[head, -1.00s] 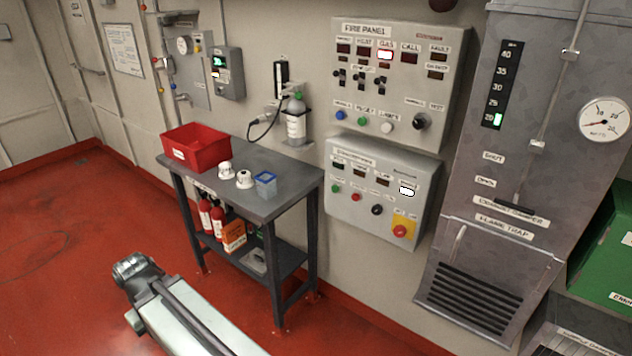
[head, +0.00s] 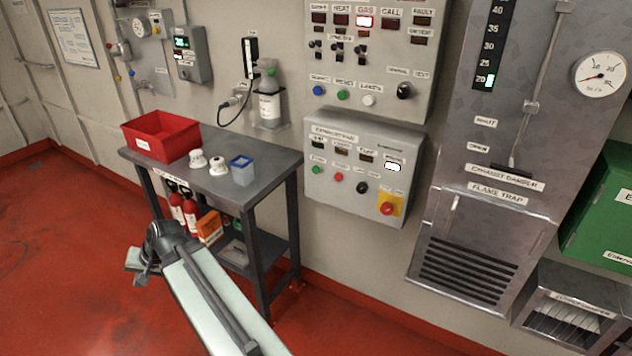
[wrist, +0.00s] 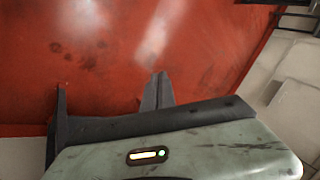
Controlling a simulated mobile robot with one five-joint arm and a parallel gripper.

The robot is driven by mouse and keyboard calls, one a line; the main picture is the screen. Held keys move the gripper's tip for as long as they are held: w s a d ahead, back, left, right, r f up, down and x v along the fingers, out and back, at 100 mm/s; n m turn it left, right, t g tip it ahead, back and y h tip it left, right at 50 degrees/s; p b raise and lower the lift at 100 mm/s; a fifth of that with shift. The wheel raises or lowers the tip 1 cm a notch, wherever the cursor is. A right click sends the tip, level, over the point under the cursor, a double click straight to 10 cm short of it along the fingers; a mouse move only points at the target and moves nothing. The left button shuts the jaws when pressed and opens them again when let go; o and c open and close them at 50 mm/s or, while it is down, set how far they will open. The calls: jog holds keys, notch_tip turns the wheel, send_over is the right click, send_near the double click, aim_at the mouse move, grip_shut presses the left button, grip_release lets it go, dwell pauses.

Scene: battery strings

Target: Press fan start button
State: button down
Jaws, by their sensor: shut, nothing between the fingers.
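The lower grey panel (head: 330,200) is on the wall right of the table in the head view; its heading looks like exhaust fan but is blurred. A small green button (head: 318,170) is at its left, with a red button (head: 338,176) beside it. The small labels are unreadable, so I cannot confirm which is fan start. My gripper (wrist: 157,78) shows in the wrist view, shut and empty, with red floor beyond. In the head view my arm's end is low in front of the table, well left of and below the panel, touching nothing there.
The same panel has a black knob (head: 362,187) and a red stop button (head: 388,208) on yellow. The fire panel (head: 378,75) is above. The table (head: 270,175) holds a red bin (head: 160,137), white parts and a blue box (head: 242,170). The floor in front is clear.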

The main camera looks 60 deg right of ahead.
aim_at(316, 169)
jog(key=s+d+r+m+t+h+b, duration=0.1)
jog(key=d+r+m+t+h+b, duration=0.2)
jog(key=d+m, duration=0.8)
jog(key=d+r+m+t+h+b, duration=0.1)
jog(key=d+m+t+h+b, duration=0.25)
jog(key=d, duration=1.45)
jog(key=s+d+m+h, duration=0.1)
jog(key=s+d+m, duration=0.1)
jog(key=d, duration=0.2)
jog(key=s+d+r+m+h+b, duration=0.1)
jog(key=s+d+m+h, duration=0.1)
jog(key=d, duration=0.3)
jog(key=s+d+m+t+h+b, duration=0.1)
jog(key=s+d+m, duration=0.1)
jog(key=s+d, duration=0.2)
jog(key=shift+s+d+r+m+h, duration=0.25)
jog(key=shift+m+h, duration=0.1)
jog(key=s+d+m+g+h+b, duration=0.2)
jog(key=s+d+m, duration=0.3)
jog(key=s+d, duration=0.4)
jog(key=shift+s+h, duration=0.4)
jog(key=shift+h, duration=0.5)
jog(key=shift+d+f, duration=0.1)
jog(key=d, duration=0.8)
jog(key=shift+d, duration=0.35)
